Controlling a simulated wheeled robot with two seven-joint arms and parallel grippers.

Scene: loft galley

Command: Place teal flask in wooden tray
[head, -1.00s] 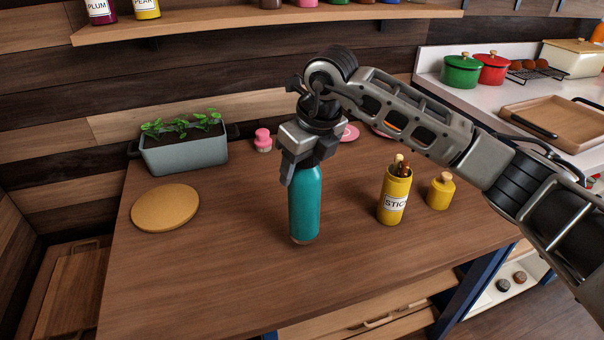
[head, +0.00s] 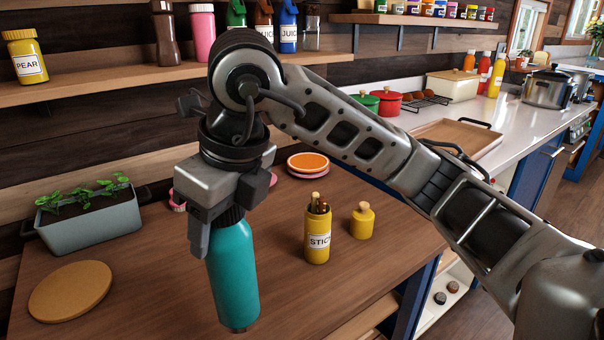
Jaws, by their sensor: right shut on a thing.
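The teal flask (head: 232,275) hangs upright in my right gripper (head: 222,212), which is shut around its dark top. The flask appears to be held above the wooden table, though its exact height is hard to judge. The wooden tray (head: 460,136) lies on the white counter at the back right, with dark handles; its near part is hidden behind my right arm. The flask is well to the left of the tray and nearer to me. My left gripper is not in view.
On the table (head: 150,290) are a yellow stick canister (head: 318,238), a small yellow jar (head: 362,222), an orange-topped plate stack (head: 308,162), a round cork mat (head: 70,290) and a planter (head: 92,222). Green and red pots (head: 387,104) stand beyond the tray. A bottle shelf (head: 120,82) runs behind my arm.

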